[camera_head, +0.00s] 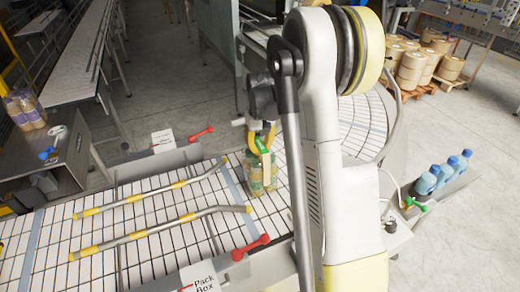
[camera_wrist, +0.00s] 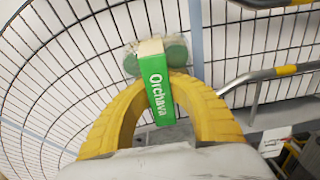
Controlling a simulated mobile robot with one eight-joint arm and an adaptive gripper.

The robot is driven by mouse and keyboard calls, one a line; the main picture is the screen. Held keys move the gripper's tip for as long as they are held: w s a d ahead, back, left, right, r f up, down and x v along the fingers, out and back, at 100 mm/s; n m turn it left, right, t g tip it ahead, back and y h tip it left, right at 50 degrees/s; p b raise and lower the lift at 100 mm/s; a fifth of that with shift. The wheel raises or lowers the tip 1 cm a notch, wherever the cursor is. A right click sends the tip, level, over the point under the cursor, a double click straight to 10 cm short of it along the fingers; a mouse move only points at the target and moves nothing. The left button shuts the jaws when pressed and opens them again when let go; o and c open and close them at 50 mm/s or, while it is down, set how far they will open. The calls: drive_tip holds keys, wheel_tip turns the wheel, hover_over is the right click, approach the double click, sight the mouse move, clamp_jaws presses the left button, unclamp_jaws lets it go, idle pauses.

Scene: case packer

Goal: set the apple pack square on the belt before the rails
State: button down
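The apple pack (camera_head: 257,178) has pale bottles and a green band. It is upright over the white belt (camera_head: 262,212), just right of the rails' ends. I cannot tell whether its base touches the belt. My gripper (camera_head: 261,137) is above it, its yellow fingers closed on the pack's top. The wrist view shows the green "Orchava" band (camera_wrist: 158,88) between the fingertips (camera_wrist: 160,82), with round green caps (camera_wrist: 176,53) on each side. Two grey rails with yellow sleeves, the far rail (camera_head: 150,190) and the near rail (camera_head: 165,230), run left along the belt.
Red-handled clamps (camera_head: 250,248) stand at the belt's edges near "Pack Box" signs (camera_head: 199,280). Another bottle pack (camera_head: 25,110) is on a side table at left. Blue bottles (camera_head: 440,174) stand at right. The lane between the rails is clear.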

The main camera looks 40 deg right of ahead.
drive_tip(key=c, duration=1.6)
unclamp_jaws()
drive_tip(key=shift+f, duration=0.1)
wheel_tip(320, 180, up, 12)
drive_tip(key=shift+f+b, duration=0.1)
drive_tip(key=shift+b, duration=0.25)
drive_tip(key=s+a+r+n+t+h, duration=0.1)
drive_tip(key=s+a+r+t, duration=0.15)
drive_tip(key=s+a, duration=0.35)
drive_tip(key=s+a+r+t, duration=0.1)
drive_tip(key=s+a+r, duration=0.25)
drive_tip(key=a, duration=0.45)
drive_tip(key=s+a+f+n+t, duration=0.1)
drive_tip(key=s+a+f+t, duration=0.2)
drive_tip(key=s+a, duration=0.6)
drive_tip(key=shift+s+t+y, duration=0.35)
drive_tip(key=shift+s+y, duration=0.05)
drive_tip(key=shift+s, duration=0.4)
drive_tip(key=shift+f, duration=0.1)
